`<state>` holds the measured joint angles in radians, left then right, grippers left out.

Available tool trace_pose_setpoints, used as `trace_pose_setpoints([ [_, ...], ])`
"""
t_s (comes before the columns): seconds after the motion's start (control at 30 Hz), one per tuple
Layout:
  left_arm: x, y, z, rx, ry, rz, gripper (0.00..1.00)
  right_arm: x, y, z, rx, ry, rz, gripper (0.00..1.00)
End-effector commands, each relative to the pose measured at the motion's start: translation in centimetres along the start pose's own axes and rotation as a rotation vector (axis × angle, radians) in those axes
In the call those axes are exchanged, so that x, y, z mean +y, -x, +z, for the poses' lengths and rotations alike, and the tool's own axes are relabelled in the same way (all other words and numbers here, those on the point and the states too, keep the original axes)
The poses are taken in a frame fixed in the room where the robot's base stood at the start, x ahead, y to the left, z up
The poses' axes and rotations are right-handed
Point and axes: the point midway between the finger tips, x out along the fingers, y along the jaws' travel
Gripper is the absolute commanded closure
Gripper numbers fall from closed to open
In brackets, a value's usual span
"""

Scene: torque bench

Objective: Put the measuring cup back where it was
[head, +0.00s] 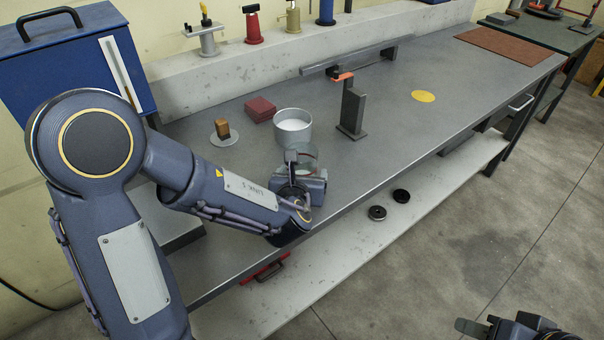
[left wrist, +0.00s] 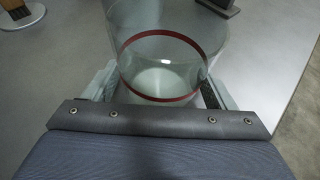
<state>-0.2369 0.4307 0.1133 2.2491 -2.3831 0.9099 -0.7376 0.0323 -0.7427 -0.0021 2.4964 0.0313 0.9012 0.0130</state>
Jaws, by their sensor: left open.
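The measuring cup (left wrist: 163,62) is clear glass with red banding. It stands between the open fingers of my left gripper (left wrist: 160,90) in the left wrist view. In the head view the glass cup (head: 307,153) shows partly behind my left gripper (head: 303,168), near the front edge of the bench. I cannot tell whether the fingers touch it or whether its base rests on the bench. My right gripper (head: 490,326) is low at the bottom right, off the bench and partly cut off. Its jaw state is unclear.
A grey pot with white inside (head: 292,127) stands just behind the cup. The bench is clear around the yellow disc (head: 423,96).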

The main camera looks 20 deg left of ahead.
Motion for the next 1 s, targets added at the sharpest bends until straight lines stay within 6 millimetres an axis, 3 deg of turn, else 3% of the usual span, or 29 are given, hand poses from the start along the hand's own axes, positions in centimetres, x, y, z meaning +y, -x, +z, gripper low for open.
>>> trace_pose_setpoints([
  [0.6,-0.1,11.0,0.4,-0.002,0.0,-0.003,0.22,-0.6,1.3,-0.7,0.0,0.0,0.0,0.64],
  [1.0,0.0,12.1,0.1,0.001,0.0,0.001,0.22,-0.6,1.4,-0.7,0.0,0.0,0.0,0.64],
])
